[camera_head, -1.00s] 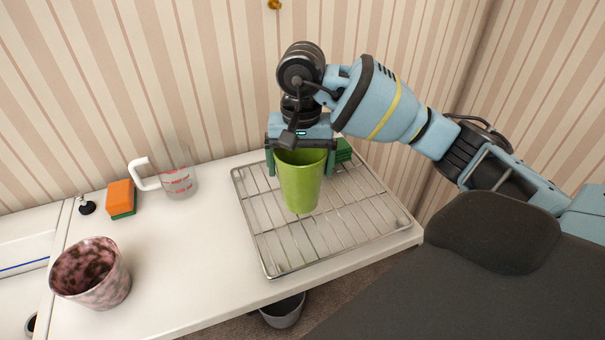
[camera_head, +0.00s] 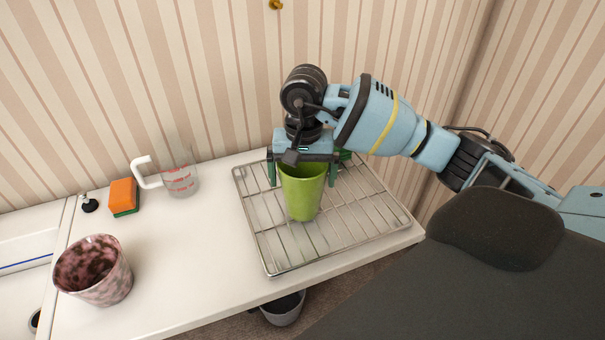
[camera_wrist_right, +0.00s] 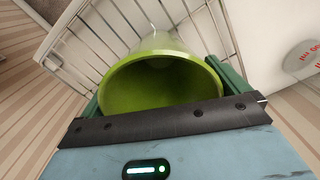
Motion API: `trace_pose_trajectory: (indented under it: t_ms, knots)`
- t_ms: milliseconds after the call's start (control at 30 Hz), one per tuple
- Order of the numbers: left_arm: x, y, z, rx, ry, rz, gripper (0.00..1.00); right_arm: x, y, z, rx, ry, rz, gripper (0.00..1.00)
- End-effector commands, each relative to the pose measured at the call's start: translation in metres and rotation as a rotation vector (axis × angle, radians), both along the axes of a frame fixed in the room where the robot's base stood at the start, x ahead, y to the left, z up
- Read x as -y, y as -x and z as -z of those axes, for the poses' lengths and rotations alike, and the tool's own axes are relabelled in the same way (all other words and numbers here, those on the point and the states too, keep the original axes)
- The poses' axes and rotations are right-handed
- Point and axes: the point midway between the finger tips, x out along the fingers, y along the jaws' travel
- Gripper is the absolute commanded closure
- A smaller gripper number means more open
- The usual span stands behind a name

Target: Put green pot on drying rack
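The green pot (camera_head: 303,192) is upright over the middle of the wire drying rack (camera_head: 262,234), with its open mouth up. Its base looks at or very near the wires; I cannot tell whether it touches. My right gripper (camera_head: 302,176) comes down from above with one finger on each side of the pot, close to its wall, and looks shut on it. In the right wrist view, the pot (camera_wrist_right: 160,85) sits between the two green fingers, with the rack wires (camera_wrist_right: 110,30) beyond it. My left gripper is not in view.
A measuring jug (camera_head: 180,180), an orange and green sponge (camera_head: 123,196) and a mottled pink pot (camera_head: 95,272) stand left on the white counter (camera_head: 190,240). The rack's front and right are clear.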

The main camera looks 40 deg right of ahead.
Motion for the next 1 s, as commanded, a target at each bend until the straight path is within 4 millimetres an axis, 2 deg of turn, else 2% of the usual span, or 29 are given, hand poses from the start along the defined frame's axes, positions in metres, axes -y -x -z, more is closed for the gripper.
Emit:
trace_pose_trajectory:
  t_ms: [167, 267, 500, 700, 800, 1000]
  knots:
    - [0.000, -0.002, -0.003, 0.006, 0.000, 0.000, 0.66, 0.000, -0.001, -0.008, 0.003, 0.000, 0.001, 0.00]
    - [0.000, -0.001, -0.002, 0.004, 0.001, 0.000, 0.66, 0.000, -0.001, -0.019, 0.003, -0.001, 0.001, 0.00]
    - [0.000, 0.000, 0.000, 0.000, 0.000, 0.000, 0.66, 0.001, -0.001, -0.067, 0.004, 0.000, 0.000, 0.00]
    - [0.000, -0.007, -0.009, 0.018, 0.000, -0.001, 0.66, 0.002, -0.001, -0.105, 0.006, 0.000, 0.001, 0.00]
    - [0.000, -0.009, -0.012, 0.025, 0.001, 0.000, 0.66, 0.002, -0.001, -0.116, 0.004, 0.000, 0.001, 0.00]
    - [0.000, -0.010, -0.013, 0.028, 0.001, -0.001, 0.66, 0.002, -0.001, -0.123, 0.000, 0.000, 0.001, 0.00]
